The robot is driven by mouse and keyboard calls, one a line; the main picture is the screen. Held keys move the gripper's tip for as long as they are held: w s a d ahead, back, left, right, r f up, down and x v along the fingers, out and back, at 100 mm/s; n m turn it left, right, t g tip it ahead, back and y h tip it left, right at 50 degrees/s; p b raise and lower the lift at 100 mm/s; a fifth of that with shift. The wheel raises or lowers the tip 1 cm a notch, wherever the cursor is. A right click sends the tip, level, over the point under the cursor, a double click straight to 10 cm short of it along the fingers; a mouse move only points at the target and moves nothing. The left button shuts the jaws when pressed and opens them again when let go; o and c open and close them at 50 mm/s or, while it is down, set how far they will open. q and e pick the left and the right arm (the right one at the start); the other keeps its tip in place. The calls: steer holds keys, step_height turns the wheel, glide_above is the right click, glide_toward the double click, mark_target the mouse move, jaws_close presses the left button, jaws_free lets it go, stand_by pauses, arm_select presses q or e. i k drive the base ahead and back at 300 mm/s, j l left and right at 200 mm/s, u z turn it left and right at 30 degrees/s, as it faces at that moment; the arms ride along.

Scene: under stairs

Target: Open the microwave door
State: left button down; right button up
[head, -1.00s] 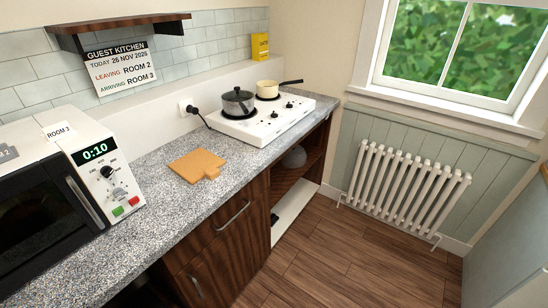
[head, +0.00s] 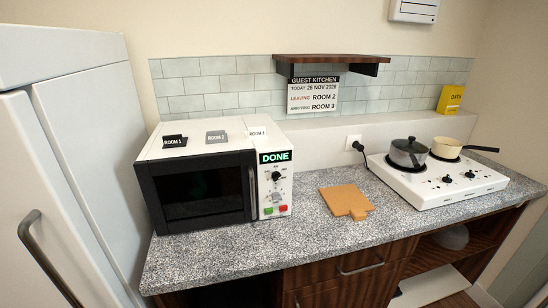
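The microwave (head: 215,175) stands on the left part of the granite counter in the head view. It has a white body and a dark front. Its door (head: 200,194) is shut, with a vertical silver handle (head: 252,192) at the door's right edge. The panel to the right of the handle has a display (head: 275,157) reading "DONE", a dial (head: 276,177), and a green and a red button. Neither of my grippers shows in the head view.
A white fridge (head: 85,110) stands close at the left. A wooden board (head: 346,201) lies right of the microwave; a hob (head: 440,183) with two pans is farther right. The counter (head: 300,240) before the microwave is clear.

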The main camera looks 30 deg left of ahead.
mark_target(187, 194)
steer(key=u, duration=0.95)
